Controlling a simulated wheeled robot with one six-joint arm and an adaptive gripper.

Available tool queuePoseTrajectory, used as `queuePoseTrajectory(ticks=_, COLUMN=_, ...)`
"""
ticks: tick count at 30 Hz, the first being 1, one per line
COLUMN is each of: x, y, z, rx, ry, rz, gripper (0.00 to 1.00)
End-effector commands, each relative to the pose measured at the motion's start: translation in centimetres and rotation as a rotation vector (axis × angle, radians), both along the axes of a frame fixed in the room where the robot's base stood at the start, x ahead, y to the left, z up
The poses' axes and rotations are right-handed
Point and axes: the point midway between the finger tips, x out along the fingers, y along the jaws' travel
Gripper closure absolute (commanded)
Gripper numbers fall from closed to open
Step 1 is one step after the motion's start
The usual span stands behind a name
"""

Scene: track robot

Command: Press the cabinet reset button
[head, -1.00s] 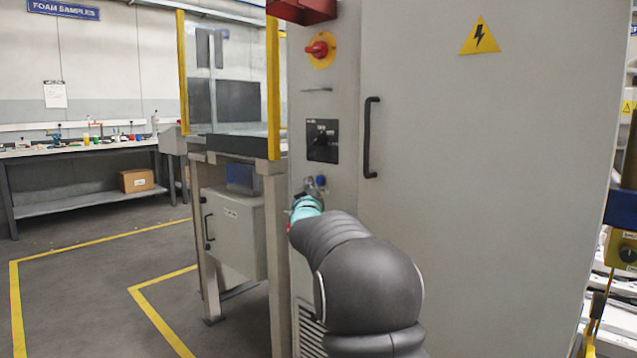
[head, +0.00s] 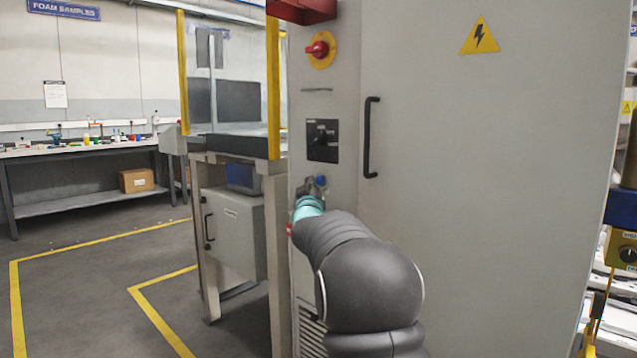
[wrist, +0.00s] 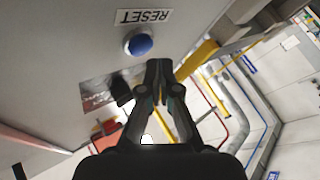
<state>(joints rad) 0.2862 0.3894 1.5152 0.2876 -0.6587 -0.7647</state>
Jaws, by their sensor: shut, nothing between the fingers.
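The blue reset button (wrist: 140,44) sits on the grey cabinet face just under a RESET label (wrist: 144,16) in the wrist view. In the head view the button (head: 321,181) shows small, below the black rotary switch. My gripper (wrist: 158,64) is shut and empty. In the wrist view its fingertips appear just below and right of the button; I cannot tell the exact gap to the panel.
The grey cabinet (head: 480,180) has a black door handle (head: 371,138), a black rotary switch (head: 322,140) and a red knob on yellow (head: 319,50). A yellow-posted guarded station (head: 235,100) stands to the left. Floor is open further left.

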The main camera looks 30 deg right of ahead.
Motion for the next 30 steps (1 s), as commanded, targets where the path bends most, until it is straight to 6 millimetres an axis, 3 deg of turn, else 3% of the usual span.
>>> queuePoseTrajectory(ticks=30, x=0.29, y=-0.77, z=0.0, rx=0.001, ry=0.0, rz=0.0, gripper=1.0)
